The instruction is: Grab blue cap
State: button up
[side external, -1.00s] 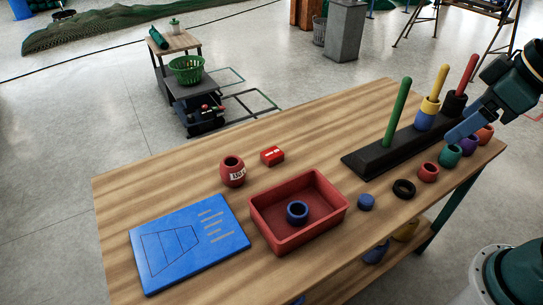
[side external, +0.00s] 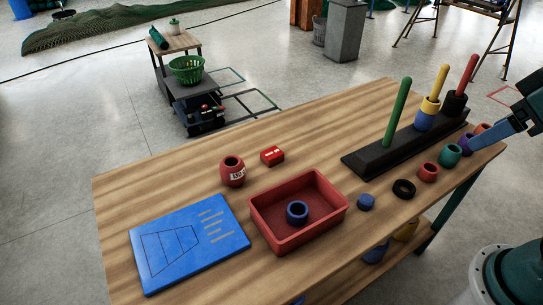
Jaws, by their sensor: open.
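A small solid blue cap (side external: 366,202) sits on the wooden table, just right of the red tray (side external: 262,230). A blue ring (side external: 297,211) with a dark hole stands inside the tray. My gripper (side external: 476,142) is at the right edge, with its blue fingers over the purple ring (side external: 467,145) and partly hiding it. It is open, well to the right of the blue cap and apart from it. I see nothing held between the fingers.
A black ring (side external: 404,189), a red ring (side external: 428,172) and a green ring (side external: 450,155) line the table's right side. A black base (side external: 378,161) carries green, yellow and red pegs. A red jar (side external: 232,171) and blue board (side external: 188,243) lie left.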

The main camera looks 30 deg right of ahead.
dwell(0.4)
jog(key=shift+c, duration=0.8)
jog(key=w+d+f+n+g+y, duration=0.1)
jog(key=w+f+n+g, duration=0.4)
jog(key=w+f+n, duration=1.2)
jog(key=shift+w+f+n+g, duration=0.35)
jog(key=shift+f+n, duration=0.85)
jog(key=shift+n, duration=0.4)
